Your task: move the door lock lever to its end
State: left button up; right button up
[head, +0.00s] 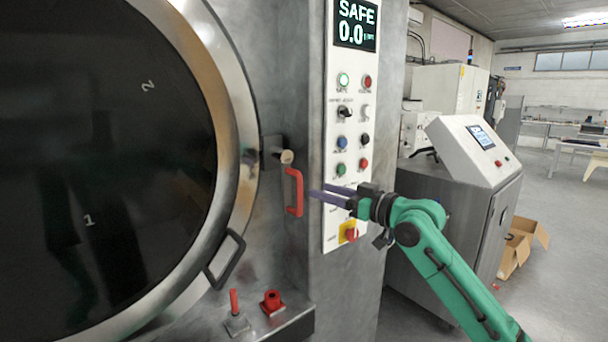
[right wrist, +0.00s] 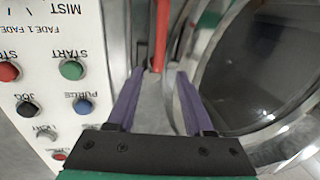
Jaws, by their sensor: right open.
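The door lock lever is a red handle (head: 294,192) that hangs down from a round pivot on the latch block (head: 271,150), just right of the round door. My right gripper (head: 314,193) is open and empty, with its purple fingers pointing left toward the red handle. In the right wrist view, the red handle (right wrist: 161,35) lies ahead, in line with the gap between the open fingertips (right wrist: 160,74). I cannot tell whether its lower end is between the tips. My left gripper is not in view.
The control panel (head: 332,225) with several buttons is right beside my right gripper. The door's black handle (head: 226,260) is lower left. A small red lever (head: 233,301) and a red knob (head: 271,301) stand on a ledge below. A grey console (head: 455,185) is at right.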

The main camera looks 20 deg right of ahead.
jog(key=p, duration=0.3)
send_over(300, 209)
jog(key=w, duration=0.1)
jog(key=shift+f, duration=0.15)
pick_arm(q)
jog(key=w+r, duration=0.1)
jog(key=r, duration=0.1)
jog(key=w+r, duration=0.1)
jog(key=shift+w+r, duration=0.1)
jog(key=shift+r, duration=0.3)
pick_arm(e)
jog(key=shift+d+f, duration=0.1)
jog(key=shift+c, duration=0.7)
grip_shut()
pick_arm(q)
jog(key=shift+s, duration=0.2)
